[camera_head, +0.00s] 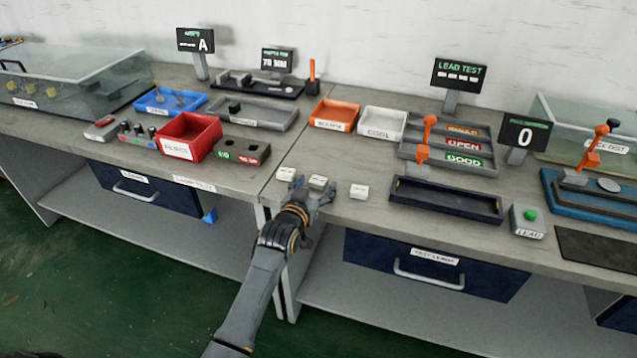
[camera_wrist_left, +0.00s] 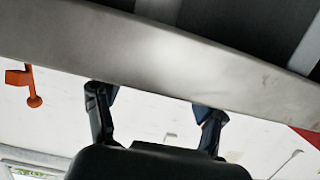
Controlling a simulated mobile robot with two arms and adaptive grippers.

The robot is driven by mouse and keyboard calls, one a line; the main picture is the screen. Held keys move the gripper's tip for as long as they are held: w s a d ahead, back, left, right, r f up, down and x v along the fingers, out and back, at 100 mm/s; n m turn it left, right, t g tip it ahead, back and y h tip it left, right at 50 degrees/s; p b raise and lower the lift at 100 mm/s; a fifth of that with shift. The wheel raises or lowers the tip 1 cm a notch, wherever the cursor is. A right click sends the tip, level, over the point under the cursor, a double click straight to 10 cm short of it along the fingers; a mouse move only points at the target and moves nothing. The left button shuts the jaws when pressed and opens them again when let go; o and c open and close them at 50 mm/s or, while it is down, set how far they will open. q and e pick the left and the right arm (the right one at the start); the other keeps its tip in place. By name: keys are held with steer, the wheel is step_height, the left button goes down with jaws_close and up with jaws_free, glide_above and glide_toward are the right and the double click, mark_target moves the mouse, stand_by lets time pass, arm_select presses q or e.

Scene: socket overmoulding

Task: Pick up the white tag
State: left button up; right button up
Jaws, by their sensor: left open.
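Three small white tags lie in a loose row near the front edge of the bench: a left one (camera_head: 286,174), a middle one (camera_head: 318,182) and a right one (camera_head: 359,191). My left gripper (camera_head: 312,188) is open, its fingers around or just above the middle tag, which they partly hide. I cannot tell whether they touch it. In the left wrist view, the two spread fingers (camera_wrist_left: 155,102) show with no tag visible between them. My right gripper is not in view.
A red bin (camera_head: 190,137) stands left of the tags. An orange tray (camera_head: 335,115) and a white tray (camera_head: 382,123) stand behind them. A dark empty tray (camera_head: 446,201) lies to the right. The bench front edge and a drawer (camera_head: 436,266) are close by.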

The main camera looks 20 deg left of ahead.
arm_select(q)
steer(key=shift+c, duration=1)
steer(key=c, duration=0.8)
steer(key=shift+o, duration=0.2)
steer(key=shift+r, duration=0.1)
